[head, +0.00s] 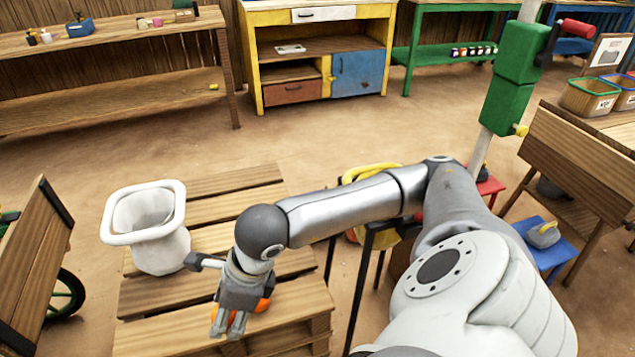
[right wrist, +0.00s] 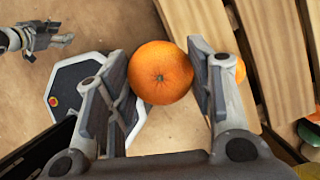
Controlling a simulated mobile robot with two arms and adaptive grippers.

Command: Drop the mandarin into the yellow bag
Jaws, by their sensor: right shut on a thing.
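My right gripper (right wrist: 160,85) is shut on an orange mandarin (right wrist: 160,72), which sits between its two fingers in the right wrist view. In the head view the right gripper (head: 231,325) is over the wooden pallet, in front of the white bag. Orange patches show beside its fingers; I cannot tell which fruit they belong to. The yellow bag (head: 370,171) is largely hidden behind my right arm in the head view; part of its rim shows above the arm. My left gripper (right wrist: 52,38) shows small at the upper left of the right wrist view; its opening is unclear.
A white bag (head: 160,250) with a rolled rim stands open on the pallet (head: 235,184). Another orange thing (right wrist: 239,70) is partly hidden behind a finger. A green post (head: 508,85) and a wooden bench (head: 575,150) stand right. Bare floor lies beyond the pallet.

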